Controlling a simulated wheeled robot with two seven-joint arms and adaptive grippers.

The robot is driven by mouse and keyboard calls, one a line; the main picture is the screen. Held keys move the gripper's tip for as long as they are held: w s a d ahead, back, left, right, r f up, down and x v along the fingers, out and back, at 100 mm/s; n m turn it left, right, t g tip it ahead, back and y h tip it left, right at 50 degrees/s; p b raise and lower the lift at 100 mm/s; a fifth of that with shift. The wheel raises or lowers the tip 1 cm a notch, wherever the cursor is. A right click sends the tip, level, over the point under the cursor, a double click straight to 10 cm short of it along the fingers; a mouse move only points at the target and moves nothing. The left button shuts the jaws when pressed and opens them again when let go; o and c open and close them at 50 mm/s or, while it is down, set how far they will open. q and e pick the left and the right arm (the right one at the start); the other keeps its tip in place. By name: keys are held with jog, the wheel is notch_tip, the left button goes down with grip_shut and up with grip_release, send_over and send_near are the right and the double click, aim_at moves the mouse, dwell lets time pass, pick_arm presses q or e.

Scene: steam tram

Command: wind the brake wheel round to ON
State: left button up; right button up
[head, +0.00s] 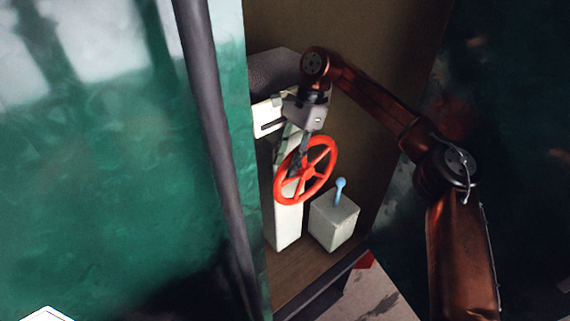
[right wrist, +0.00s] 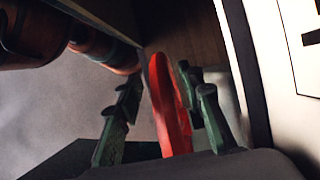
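The red spoked brake wheel (head: 331,155) stands tilted at the front of a pale post (head: 288,228) in the head view. My right gripper (head: 297,168) reaches down to its upper left part. In the right wrist view, the red rim (right wrist: 168,108) passes between the two dark green fingers of that gripper (right wrist: 160,78). The fingers stand apart, with a gap between the left finger and the rim. I cannot tell whether the right finger touches it. A white plate (head: 267,117) with a dark slot sits beside the wheel; no ON mark is readable. My left gripper is out of view.
A grey box (head: 334,222) with a blue-knobbed lever (head: 340,189) stands close to the wheel's lower right. A dark upright pole (head: 213,130) and a green panel (head: 110,190) bound the left side. A brown wall (head: 385,40) stands behind.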

jog(key=shift+x, duration=0.8)
jog(key=shift+f, duration=0.1)
jog(key=shift+c, duration=0.2)
grip_shut()
